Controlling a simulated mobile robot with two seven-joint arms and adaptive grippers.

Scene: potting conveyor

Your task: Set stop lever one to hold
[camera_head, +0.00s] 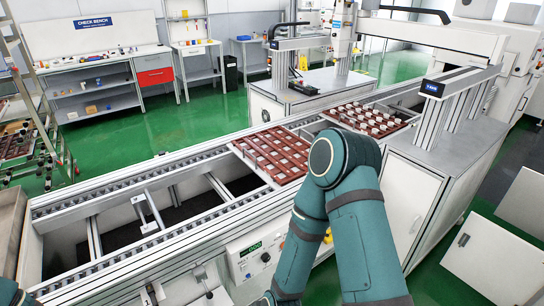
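Two small lever-like parts stand on the near side of the conveyor at the bottom of the head view, one dark-tipped (152,294) and one to its right (204,284). Which of them is stop lever one, and how it is set, I cannot tell. The conveyor (120,268) runs from the lower left to the upper right. My teal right arm is folded across the lower middle, and its gripper is out of the picture. Only a dark bit of what may be my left arm shows in the lower left corner; its gripper is not visible.
A control box (250,256) with a green display is on the conveyor's near side. A reddish-brown tray (246,151) of pale pots lies on the conveyor, with a second tray (401,122) farther right. A white cabinet (411,207) stands right of my arm. Green floor lies beyond.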

